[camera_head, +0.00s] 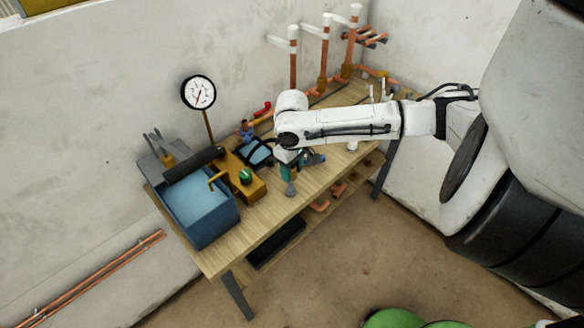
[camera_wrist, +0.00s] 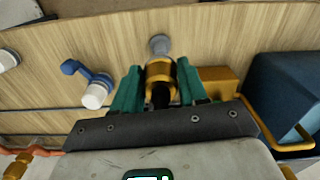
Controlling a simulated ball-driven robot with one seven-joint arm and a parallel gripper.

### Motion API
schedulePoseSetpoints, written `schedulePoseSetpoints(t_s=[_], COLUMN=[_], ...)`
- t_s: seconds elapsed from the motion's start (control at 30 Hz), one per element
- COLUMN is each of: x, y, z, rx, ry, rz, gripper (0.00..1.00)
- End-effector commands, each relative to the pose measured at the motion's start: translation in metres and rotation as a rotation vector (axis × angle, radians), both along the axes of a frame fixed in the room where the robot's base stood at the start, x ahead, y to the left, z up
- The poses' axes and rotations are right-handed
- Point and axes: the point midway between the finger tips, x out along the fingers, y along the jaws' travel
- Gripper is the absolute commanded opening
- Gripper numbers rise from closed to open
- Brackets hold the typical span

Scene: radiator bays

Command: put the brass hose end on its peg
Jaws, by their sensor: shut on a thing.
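My gripper (camera_head: 290,172) is low over the wooden workbench, near its front edge. In the wrist view its two green fingers (camera_wrist: 160,84) are shut on the brass hose end (camera_wrist: 160,70), a gold-coloured cylinder with dark bands and a black part on the near side. A grey round peg (camera_wrist: 158,44) stands just beyond the hose end, lined up with it. The peg's grey lower part also shows below my gripper in the head view (camera_head: 291,189). I cannot tell whether hose end and peg touch. The hose end is hidden in the head view.
A blue tank (camera_head: 200,205) and a brass block with a green knob (camera_head: 245,177) stand left of my gripper; a gauge (camera_head: 198,93) rises behind. A blue-and-white fitting (camera_wrist: 92,88) lies close by. Copper pipes with white tops (camera_head: 325,50) stand at the back right.

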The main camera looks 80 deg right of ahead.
Motion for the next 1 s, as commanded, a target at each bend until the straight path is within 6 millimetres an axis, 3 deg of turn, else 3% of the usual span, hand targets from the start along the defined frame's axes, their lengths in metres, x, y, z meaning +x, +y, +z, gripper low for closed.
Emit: schedulePoseSetpoints(t_s=[1.0], x=[0.000], y=[0.000], z=[-0.050], rx=[0.000], ry=[0.000], rz=[0.000], gripper=[0.23])
